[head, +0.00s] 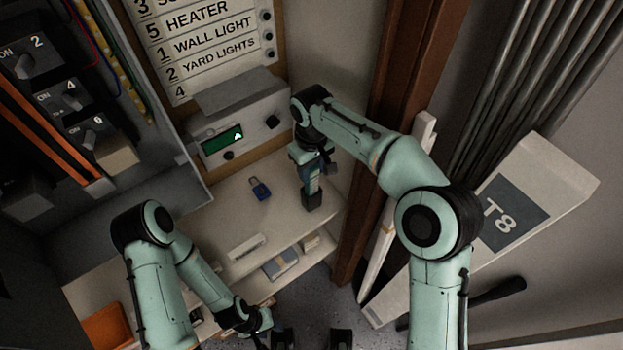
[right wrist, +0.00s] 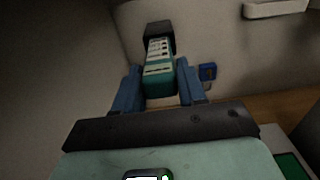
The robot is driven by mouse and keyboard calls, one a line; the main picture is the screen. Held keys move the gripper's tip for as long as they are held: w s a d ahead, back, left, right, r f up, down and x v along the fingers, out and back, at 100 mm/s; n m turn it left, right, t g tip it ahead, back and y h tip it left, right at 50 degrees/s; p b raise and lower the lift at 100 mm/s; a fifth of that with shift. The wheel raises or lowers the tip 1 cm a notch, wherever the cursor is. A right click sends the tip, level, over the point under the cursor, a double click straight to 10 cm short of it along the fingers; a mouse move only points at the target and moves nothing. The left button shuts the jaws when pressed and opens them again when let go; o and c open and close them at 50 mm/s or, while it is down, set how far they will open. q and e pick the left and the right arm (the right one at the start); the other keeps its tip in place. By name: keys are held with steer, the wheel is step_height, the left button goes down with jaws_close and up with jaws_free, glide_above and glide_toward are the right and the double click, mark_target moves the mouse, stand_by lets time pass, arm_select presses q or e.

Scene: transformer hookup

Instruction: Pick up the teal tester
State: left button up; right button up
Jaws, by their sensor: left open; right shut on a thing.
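The teal tester (head: 312,184) has a dark end and a pale label strip. My right gripper (head: 305,158) is shut on it over the right part of the shelf. In the right wrist view the tester (right wrist: 159,72) sits between the two blue fingers (right wrist: 160,88), its dark end pointing away. I cannot tell whether that dark end touches the shelf. My left gripper (head: 258,324) is open and empty, low in the head view in front of the shelf.
A blue padlock (head: 259,188) lies on the shelf (head: 225,225) left of the tester. A grey unit with a green display (head: 222,139) is on the wall behind. A brown post (head: 357,238) and a box marked T8 (head: 545,180) stand to the right. An open breaker cabinet is at left.

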step_height(320, 180, up, 10)
steer(key=shift+f+p, duration=0.1)
steer(key=shift+p, duration=1.05)
arm_select(q)
steer(key=w+r+p, duration=0.3)
steer(key=w+r, duration=0.2)
steer(key=r, duration=0.2)
steer(key=shift+t, duration=0.3)
arm_select(e)
step_height(320, 180, up, 10)
